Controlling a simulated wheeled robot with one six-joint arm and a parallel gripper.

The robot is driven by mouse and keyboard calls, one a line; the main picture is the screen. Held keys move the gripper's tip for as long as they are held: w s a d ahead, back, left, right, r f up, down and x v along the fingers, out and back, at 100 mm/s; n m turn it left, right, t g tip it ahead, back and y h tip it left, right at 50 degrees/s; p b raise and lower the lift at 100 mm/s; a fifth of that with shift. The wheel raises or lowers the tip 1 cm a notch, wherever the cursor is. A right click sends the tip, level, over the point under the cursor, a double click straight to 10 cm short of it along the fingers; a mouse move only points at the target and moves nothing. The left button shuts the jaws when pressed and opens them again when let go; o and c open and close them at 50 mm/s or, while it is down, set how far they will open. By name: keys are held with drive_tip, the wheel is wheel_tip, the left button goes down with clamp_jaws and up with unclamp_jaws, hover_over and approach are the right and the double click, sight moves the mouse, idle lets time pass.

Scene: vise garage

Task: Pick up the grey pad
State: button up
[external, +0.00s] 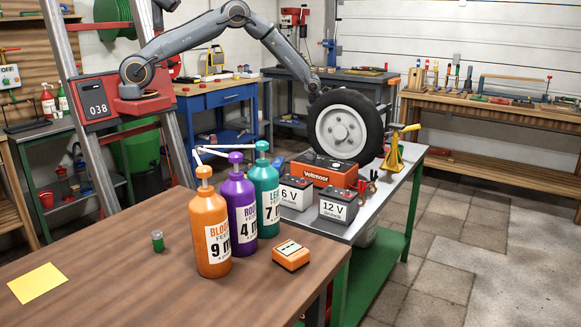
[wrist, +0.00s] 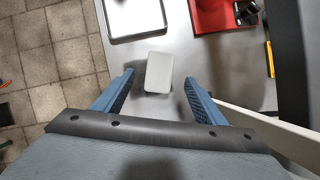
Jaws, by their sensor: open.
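The grey pad (wrist: 159,74) is a small pale grey block with rounded corners in the wrist view, over a grey metal surface (wrist: 190,65). My gripper (wrist: 160,78) is open, with a blue finger on each side of the pad. The height of the fingertips above the surface is hard to tell. In the external view my arm reaches down behind a black tyre, so my gripper is hidden there. I cannot make out the pad in that view.
In the wrist view a dark-rimmed tray-like object (wrist: 137,22) and a red object (wrist: 209,17) lie beyond the pad. In the external view the tyre (external: 373,130) stands by a red Voltmoor box (external: 325,173), 6 V and 12 V batteries and a yellow stand (external: 394,157).

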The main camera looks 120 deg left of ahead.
drive_tip(key=shift+f, duration=0.65)
drive_tip(key=shift+p+x, duration=0.7)
drive_tip(key=shift+x, duration=1.85)
drive_tip(key=shift+c, duration=0.5)
drive_tip(key=c, duration=1)
